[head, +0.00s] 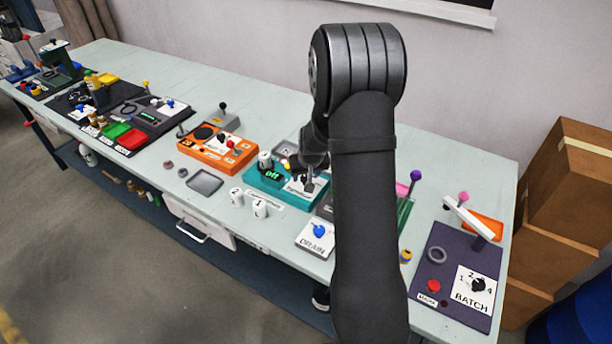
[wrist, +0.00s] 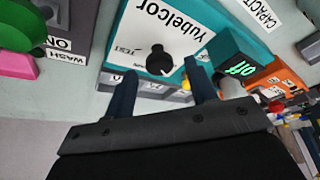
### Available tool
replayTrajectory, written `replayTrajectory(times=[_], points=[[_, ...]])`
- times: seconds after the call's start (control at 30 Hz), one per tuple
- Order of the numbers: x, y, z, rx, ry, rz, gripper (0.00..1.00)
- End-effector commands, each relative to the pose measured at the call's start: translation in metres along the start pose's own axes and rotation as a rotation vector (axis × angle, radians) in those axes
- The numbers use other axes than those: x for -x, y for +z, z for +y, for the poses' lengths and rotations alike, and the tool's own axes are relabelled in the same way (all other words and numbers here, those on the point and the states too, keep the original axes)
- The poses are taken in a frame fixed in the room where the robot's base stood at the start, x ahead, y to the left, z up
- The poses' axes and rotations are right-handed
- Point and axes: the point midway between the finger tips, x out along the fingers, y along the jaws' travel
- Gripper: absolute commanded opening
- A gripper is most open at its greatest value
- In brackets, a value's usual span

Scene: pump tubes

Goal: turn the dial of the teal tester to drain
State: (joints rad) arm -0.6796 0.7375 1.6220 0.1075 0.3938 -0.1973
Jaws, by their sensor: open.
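The teal tester (head: 256,178) sits mid-table in the head view, partly hidden by my arm. In the wrist view the teal tester (wrist: 213,22) shows a white plate lettered "Yubelcor", a black dial (wrist: 159,60) and a green display (wrist: 236,67) reading "off". A small word like "TEST" is beside the dial; other dial marks and the pointer's setting are unclear. My gripper (wrist: 160,68) is open, its two dark fingers apart with the dial between their tips in the picture. Contact cannot be told. In the head view my gripper (head: 309,184) is over the tester's right part.
An orange device (head: 213,158) stands left of the tester. A box labelled "DRAIN" with a blue knob (head: 319,231) is close by. A purple "BATCH" panel (head: 450,245) lies at the right.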

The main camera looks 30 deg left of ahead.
Motion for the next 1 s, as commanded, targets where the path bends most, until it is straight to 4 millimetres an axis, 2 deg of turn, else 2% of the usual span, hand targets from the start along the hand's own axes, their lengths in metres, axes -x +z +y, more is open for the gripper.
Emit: replayTrajectory(times=[0.13, 0.47, 0.57, 0.7, 1.0], points=[[-0.0105, -0.0001, -0.0001, 0.0, 0.0, 0.0, 0.51], [-0.0132, -0.0004, -0.0001, 0.0, 0.0, 0.001, 0.51], [-0.0131, -0.0003, -0.0001, 0.0, 0.0, 0.001, 0.36], [-0.0131, -0.0002, -0.0001, 0.0, 0.0, 0.001, 0.08], [-0.013, -0.0001, -0.0006, -0.016, 0.008, 0.0, 0.08]])
